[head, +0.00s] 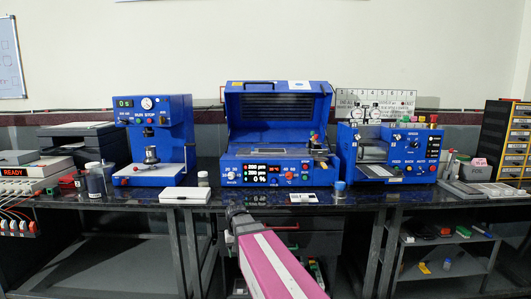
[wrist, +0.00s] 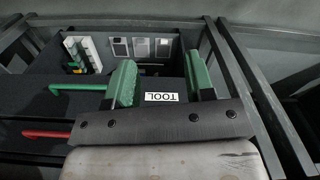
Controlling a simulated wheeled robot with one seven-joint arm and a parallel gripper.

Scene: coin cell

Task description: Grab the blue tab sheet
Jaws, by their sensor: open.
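In the wrist view my gripper (wrist: 160,60) has two green fingers spread wide, with nothing between them. It is above an open drawer (wrist: 185,70) marked TOOL, whose label appears upside down. Inside the drawer, several small flat panels (wrist: 142,47) lie in a row, in grey, white and yellowish tones. I cannot tell whether one of them is the blue tab sheet; no blue tab is clear there. In the head view my pink arm reaches down in front of the bench, and its gripper is not clearly visible.
A green handle (wrist: 80,87) and a red handle (wrist: 45,134) stick out beside my gripper. A white rack with green pieces (wrist: 90,53) stands in the drawer. Dark frame bars flank it. The black bench (head: 380,205) carries blue machines (head: 280,130). A lower shelf holds small items.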

